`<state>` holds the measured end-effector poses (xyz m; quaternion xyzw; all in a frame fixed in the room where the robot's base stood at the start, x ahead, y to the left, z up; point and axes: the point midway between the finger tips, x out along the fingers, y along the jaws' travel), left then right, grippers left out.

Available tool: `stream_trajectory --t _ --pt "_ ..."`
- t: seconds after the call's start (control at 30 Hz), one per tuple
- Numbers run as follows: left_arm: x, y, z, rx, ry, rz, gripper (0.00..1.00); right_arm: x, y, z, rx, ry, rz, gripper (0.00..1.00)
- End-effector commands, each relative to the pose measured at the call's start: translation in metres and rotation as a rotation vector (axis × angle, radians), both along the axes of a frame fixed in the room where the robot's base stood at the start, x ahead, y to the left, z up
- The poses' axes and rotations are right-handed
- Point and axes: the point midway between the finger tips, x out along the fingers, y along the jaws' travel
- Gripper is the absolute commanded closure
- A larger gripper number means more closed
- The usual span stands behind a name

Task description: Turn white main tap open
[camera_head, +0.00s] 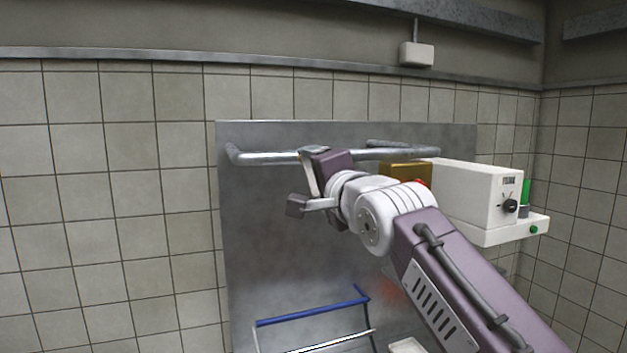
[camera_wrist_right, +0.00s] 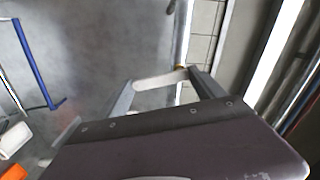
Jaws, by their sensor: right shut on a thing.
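The white tap handle (camera_wrist_right: 160,79) shows in the right wrist view as a short pale lever beside a metal pipe (camera_wrist_right: 183,35), with a small brass-coloured bit at its pipe end. My right gripper (camera_wrist_right: 165,88) has its two fingers at either side of this handle and is shut on it. In the head view my right gripper (camera_head: 308,180) is at the left part of the horizontal pipe (camera_head: 270,157), in front of the metal panel. The handle is hard to make out there, among the fingers. My left gripper is in neither view.
A metal panel (camera_head: 255,230) stands against the tiled wall. A white box with a black dial (camera_head: 478,190) and a brass-coloured block (camera_head: 405,170) are at the right, partly behind my right arm. A blue-barred rack (camera_head: 312,312) is below. The space left of the panel is clear.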

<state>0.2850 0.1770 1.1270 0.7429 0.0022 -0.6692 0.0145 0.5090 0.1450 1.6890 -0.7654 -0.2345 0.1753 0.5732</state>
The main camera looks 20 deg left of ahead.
Motion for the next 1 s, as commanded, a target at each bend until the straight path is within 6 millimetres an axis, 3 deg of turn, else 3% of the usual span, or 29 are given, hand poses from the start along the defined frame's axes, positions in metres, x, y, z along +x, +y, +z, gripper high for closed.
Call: stream_trajectory --t 0.33,0.87,0.9,0.93,1.0 --pt "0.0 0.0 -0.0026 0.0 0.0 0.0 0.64 0.0013 -0.0016 -0.0009 0.097 0.065 0.0 0.95" --pt "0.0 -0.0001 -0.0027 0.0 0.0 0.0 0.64 0.0013 -0.0019 -0.0002 0.113 0.074 0.001 0.95" --pt "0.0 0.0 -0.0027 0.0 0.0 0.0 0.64 0.0013 -0.0019 -0.0002 0.113 0.074 0.001 0.11" --pt "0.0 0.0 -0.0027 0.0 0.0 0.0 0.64 0.0013 -0.0019 -0.0002 0.112 0.073 0.001 0.03" --pt "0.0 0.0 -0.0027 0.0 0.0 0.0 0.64 0.0013 -0.0019 -0.0003 0.112 0.073 0.001 0.0"
